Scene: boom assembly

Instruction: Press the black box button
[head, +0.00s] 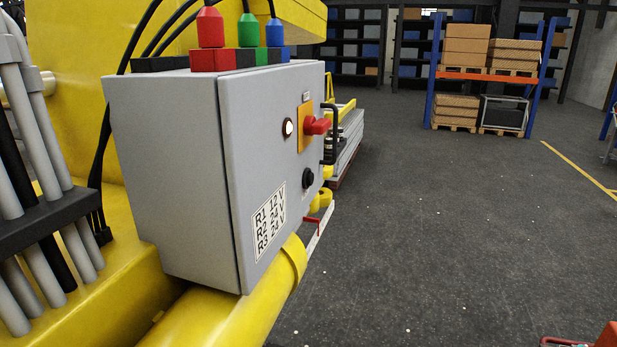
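A grey control box (165,170) is mounted on a yellow machine boom. Its front panel faces right and is seen at a steep angle. A round black button (308,179) sits on the panel, below a red rotary switch (317,125) on an orange plate. A lit white lamp (288,128) is to the left of the switch. A white label with black print (270,222) is lower on the panel. Neither of my grippers shows in the head view, and nothing visible touches the button.
Red (210,28), green (248,32) and blue (275,34) connectors with black cables stand on the box. A yellow tube (220,315) runs beneath it. The dark floor (440,220) to the right is largely clear. A shelf with cardboard boxes (466,45) stands at the back right.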

